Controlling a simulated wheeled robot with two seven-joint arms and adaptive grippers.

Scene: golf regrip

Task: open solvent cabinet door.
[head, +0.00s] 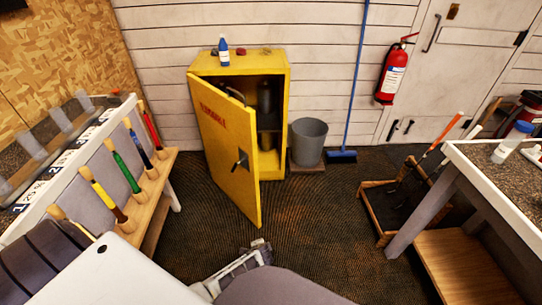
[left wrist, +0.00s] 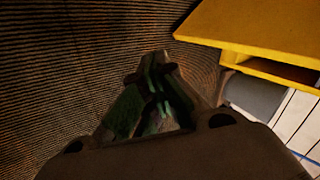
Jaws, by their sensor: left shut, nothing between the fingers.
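The yellow solvent cabinet (head: 285,105) stands against the back wall. Its door (head: 225,150) is hinged on the left and stands partly open, swung out toward me, with a dark handle (head: 241,160) on its front. Dark containers (head: 265,95) show inside through the gap. My left gripper (head: 260,244) is low at the bottom centre, in front of the door's lower free corner and apart from it. In the left wrist view the fingers (left wrist: 158,65) are shut and empty, with a yellow part of the cabinet (left wrist: 265,28) at the upper right. My right gripper is out of view.
A grey bin (head: 308,141) and a blue broom (head: 343,155) stand right of the cabinet. A bottle (head: 223,50) is on its top. A bench with coloured grips (head: 125,170) is at left, a table (head: 510,165) at right. The floor in the middle is clear.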

